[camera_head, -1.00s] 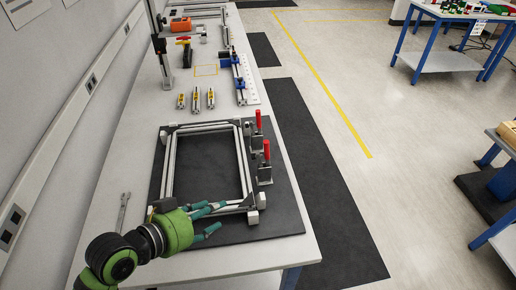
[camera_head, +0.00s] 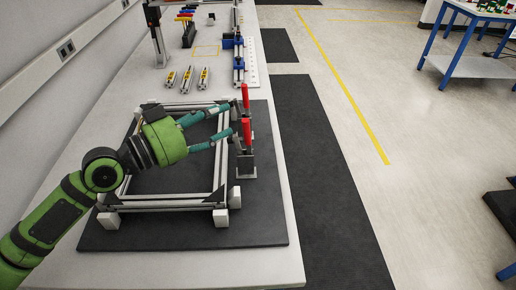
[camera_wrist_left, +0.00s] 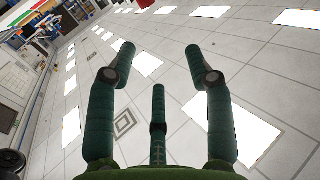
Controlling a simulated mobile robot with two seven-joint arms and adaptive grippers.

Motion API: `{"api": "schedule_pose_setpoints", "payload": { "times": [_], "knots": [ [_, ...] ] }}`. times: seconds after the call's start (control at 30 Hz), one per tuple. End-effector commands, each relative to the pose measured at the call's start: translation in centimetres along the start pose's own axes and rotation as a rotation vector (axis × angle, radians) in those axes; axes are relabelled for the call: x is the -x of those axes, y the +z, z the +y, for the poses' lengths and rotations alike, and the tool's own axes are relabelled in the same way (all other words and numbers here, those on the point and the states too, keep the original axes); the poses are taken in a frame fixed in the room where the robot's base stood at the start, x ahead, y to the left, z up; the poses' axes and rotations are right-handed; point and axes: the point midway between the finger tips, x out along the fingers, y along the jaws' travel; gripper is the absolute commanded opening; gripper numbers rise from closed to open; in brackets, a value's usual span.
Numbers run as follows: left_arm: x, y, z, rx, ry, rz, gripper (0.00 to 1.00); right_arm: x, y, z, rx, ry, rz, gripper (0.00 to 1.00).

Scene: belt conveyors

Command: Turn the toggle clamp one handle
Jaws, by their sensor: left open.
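Two toggle clamps with upright red handles stand at the right side of the aluminium frame (camera_head: 165,203): a far red handle (camera_head: 245,96) and a near red handle (camera_head: 247,130). Which one is clamp one, I cannot tell. The near clamp's metal base (camera_head: 246,166) sits on the black mat (camera_head: 265,215). My left gripper (camera_head: 229,119) is open above the frame. Its teal fingers point right, with their tips just left of the handles. Contact with the handles cannot be told. The left wrist view shows the spread fingers (camera_wrist_left: 165,70) with nothing between them. My right gripper is out of view.
Several small yellow-and-grey parts (camera_head: 187,78) lie beyond the frame. A blue fixture (camera_head: 238,60) stands at the table's far right. A wall with sockets runs along the left.

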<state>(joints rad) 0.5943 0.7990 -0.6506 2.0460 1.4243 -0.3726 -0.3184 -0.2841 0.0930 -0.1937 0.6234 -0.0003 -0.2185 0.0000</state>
Motion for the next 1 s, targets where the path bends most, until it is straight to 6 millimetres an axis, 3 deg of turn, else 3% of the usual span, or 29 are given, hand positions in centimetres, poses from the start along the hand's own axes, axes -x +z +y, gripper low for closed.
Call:
{"api": "schedule_pose_setpoints", "payload": {
  "times": [0.03,0.13,0.27,0.47,0.8,1.0],
  "knots": [
    [0.0,3.2,-0.1,0.0,0.001,0.001,0.52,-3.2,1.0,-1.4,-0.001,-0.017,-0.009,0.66],
    [0.0,5.1,-0.2,-0.001,0.001,0.001,0.52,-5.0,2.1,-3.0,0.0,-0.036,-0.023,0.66],
    [0.0,6.3,-0.2,-0.001,0.001,0.001,0.52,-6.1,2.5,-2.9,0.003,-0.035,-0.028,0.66],
    [-1.2,5.9,-0.2,0.002,0.002,0.004,0.52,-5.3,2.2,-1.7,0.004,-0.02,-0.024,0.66],
    [-6.1,5.9,-0.1,0.002,0.002,0.002,0.52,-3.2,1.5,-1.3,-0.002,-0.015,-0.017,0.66],
    [-7.1,6.2,-0.2,-0.001,0.0,0.0,0.52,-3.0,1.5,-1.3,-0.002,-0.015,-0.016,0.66]
  ]
}}
